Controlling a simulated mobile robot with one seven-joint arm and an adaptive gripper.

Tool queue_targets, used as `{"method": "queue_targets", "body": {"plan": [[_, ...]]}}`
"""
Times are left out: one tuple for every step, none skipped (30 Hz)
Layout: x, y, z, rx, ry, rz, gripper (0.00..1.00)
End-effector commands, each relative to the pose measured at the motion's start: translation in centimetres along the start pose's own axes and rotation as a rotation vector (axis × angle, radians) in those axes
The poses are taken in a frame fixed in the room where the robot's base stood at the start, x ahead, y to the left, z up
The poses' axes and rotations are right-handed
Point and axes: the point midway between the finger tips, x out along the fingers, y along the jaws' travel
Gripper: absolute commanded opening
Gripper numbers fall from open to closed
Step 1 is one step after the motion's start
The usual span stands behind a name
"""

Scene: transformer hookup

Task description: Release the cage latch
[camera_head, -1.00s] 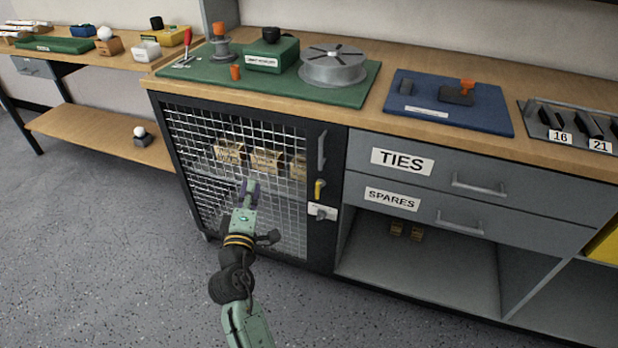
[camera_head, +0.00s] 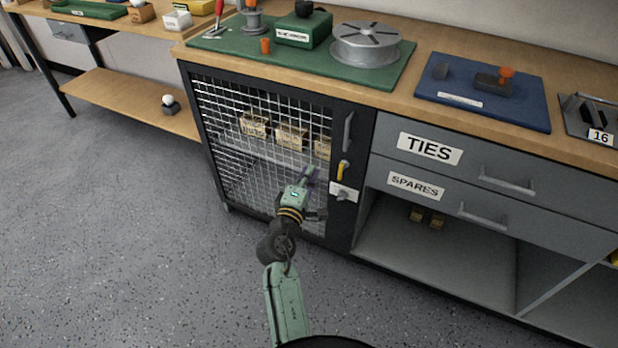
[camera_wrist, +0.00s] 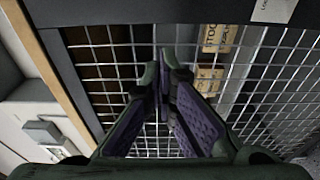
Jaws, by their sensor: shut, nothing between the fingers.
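The cage door (camera_head: 262,130) has a dark frame and wire mesh, and it stands shut. On its right frame are a grey bar handle (camera_head: 348,132), a yellow latch lever (camera_head: 343,170) below it, and a white plate with a grey knob (camera_head: 343,192) lower still. My gripper (camera_head: 309,174) is shut and empty, in front of the mesh just left of the yellow lever, apart from it. In the wrist view, my fingers (camera_wrist: 163,78) meet at the tips before the mesh (camera_wrist: 115,75). I cannot make out the yellow lever there.
Several tan boxes (camera_head: 290,136) sit behind the mesh. The bench top (camera_head: 395,108) above carries a green board (camera_head: 225,43) and a blue board (camera_head: 520,105). Drawers marked TIES (camera_head: 431,149) and SPARES (camera_head: 416,186) are to the right. The floor (camera_head: 130,230) at left is clear.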

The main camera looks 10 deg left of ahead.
Motion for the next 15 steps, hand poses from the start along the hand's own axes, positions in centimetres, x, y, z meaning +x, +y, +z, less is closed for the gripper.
{"method": "queue_targets", "body": {"plan": [[1.2,0.4,0.1,0.0,-0.004,0.002,0.0],[1.9,0.3,0.1,0.0,-0.004,0.001,0.0],[2.7,0.3,0.1,0.0,-0.003,0.002,0.0],[3.2,0.3,0.1,0.0,-0.002,0.001,0.0],[3.8,0.3,0.1,0.0,-0.002,0.001,0.0],[4.5,0.3,0.0,0.0,-0.002,0.001,0.0],[5.1,0.2,0.0,0.0,-0.002,0.0,0.0],[5.6,0.3,0.1,0.0,-0.002,0.001,0.0],[5.8,0.2,0.4,0.0,-0.003,-0.002,0.0],[5.4,0.2,1.1,0.0,-0.004,-0.004,0.0],[5.2,0.2,1.5,0.0,-0.005,-0.004,0.0],[5.0,0.2,2.0,0.0,-0.003,-0.003,0.0],[4.9,0.2,2.3,0.0,-0.003,-0.002,0.0],[4.8,0.2,2.6,0.0,-0.003,-0.002,0.0],[4.6,0.1,2.9,0.0,-0.002,-0.002,0.0]]}}
